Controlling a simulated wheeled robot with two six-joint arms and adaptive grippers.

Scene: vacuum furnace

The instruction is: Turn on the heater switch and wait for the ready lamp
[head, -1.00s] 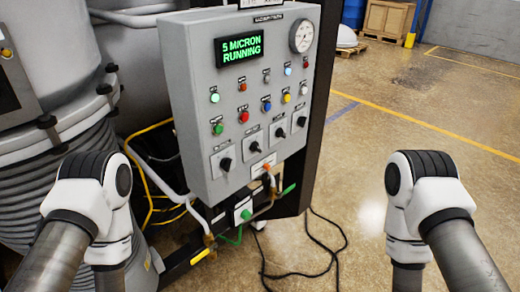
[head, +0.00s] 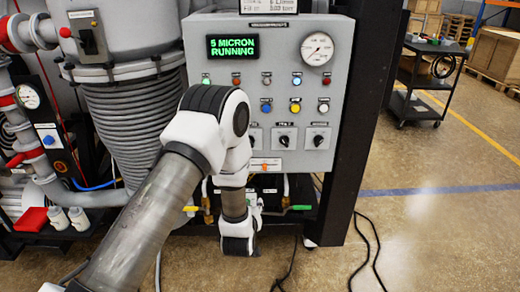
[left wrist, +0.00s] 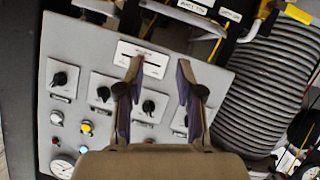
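The grey control panel (head: 345,75) stands ahead, its display (head: 233,47) reading "5 MICRON RUNNING". A row of black rotary switches runs along its lower part, including one at the right (head: 318,141) and one beside it (head: 284,140); my left arm hides the leftmost. Labels are too small to tell which is the heater switch or the ready lamp. Small lamps sit under the display, one pale blue (head: 297,79). In the left wrist view my left gripper (left wrist: 159,67) is open and empty before the panel, a black switch (left wrist: 148,106) showing between its fingers. My right gripper is out of view.
A pressure gauge (head: 317,48) and coloured buttons, one yellow (head: 295,107), share the panel. The ribbed furnace column (head: 130,125) stands left of it. A black cart (head: 425,85) stands back right. Cables (head: 370,245) lie on the otherwise clear floor at right.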

